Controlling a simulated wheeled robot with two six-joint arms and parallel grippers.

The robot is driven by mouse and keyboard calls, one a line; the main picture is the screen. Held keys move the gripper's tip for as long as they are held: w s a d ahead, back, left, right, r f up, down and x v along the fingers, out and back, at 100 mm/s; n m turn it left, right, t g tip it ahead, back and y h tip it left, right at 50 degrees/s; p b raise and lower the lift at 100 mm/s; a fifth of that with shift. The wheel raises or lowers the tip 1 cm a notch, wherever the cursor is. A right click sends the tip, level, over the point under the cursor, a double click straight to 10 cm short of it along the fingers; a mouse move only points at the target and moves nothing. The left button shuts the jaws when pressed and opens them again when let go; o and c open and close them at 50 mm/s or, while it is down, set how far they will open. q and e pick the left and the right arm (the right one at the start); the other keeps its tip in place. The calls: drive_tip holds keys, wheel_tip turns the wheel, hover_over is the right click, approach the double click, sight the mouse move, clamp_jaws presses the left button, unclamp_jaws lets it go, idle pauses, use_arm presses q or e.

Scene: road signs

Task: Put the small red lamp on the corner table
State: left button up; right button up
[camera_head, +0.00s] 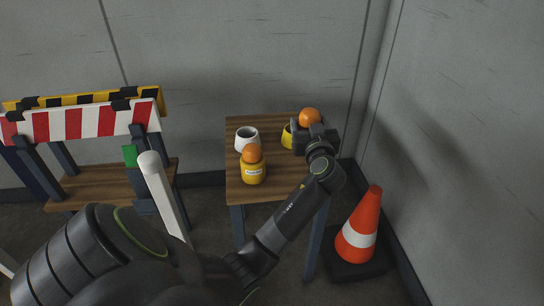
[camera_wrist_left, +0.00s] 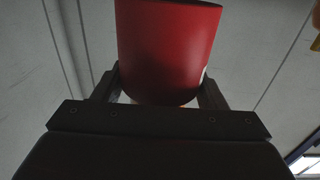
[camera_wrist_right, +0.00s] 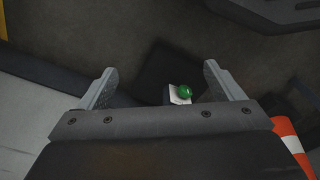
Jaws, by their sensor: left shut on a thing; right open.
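My left gripper (camera_head: 314,136) is above the right part of the corner table (camera_head: 236,190), near its back. It is shut on the small red lamp, whose red body (camera_wrist_left: 165,45) fills the upper middle of the left wrist view between the fingers. In the head view an orange dome (camera_head: 310,117) shows just above this gripper, while the red body is hidden behind it. I cannot tell whether the lamp touches the tabletop. My right gripper (camera_wrist_right: 165,86) is open and empty in the right wrist view; it is not visible in the head view.
On the table stand a white cup (camera_head: 246,137), a yellow lamp with orange dome (camera_head: 253,171) and a partly hidden yellow thing (camera_head: 287,138). A traffic cone (camera_head: 361,225) stands right of it, striped barriers (camera_head: 85,122) left.

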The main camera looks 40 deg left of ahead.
use_arm(q)
drive_tip(key=shift+w+a+f, duration=0.1)
drive_tip(key=shift+a+f, duration=0.4)
drive_tip(key=shift+f, duration=0.05)
drive_tip(key=b, duration=0.2)
hover_over(302, 171)
wheel_tip(302, 171, down, 5)
drive_tip(key=shift+n+g+y, duration=0.3)
drive_tip(key=shift+f, duration=2.25)
use_arm(e)
drive_tip(key=shift+t+y, duration=0.3)
drive_tip(key=shift+t, duration=0.1)
drive_tip(key=shift+w+a+r, duration=0.15)
drive_tip(key=shift+r, duration=0.5)
drive_tip(key=shift+w+a+r, duration=0.15)
drive_tip(key=shift+w+r, duration=0.05)
drive_tip(key=shift+r, duration=0.4)
drive_tip(key=shift+w+a+r, duration=0.15)
drive_tip(key=shift+r, duration=0.5)
drive_tip(key=shift+f, duration=0.1)
use_arm(q)
drive_tip(key=o, duration=1.2)
drive_tip(key=shift+f, duration=0.1)
use_arm(e)
drive_tip(key=shift+w+r, duration=0.1)
drive_tip(key=shift+r, duration=0.1)
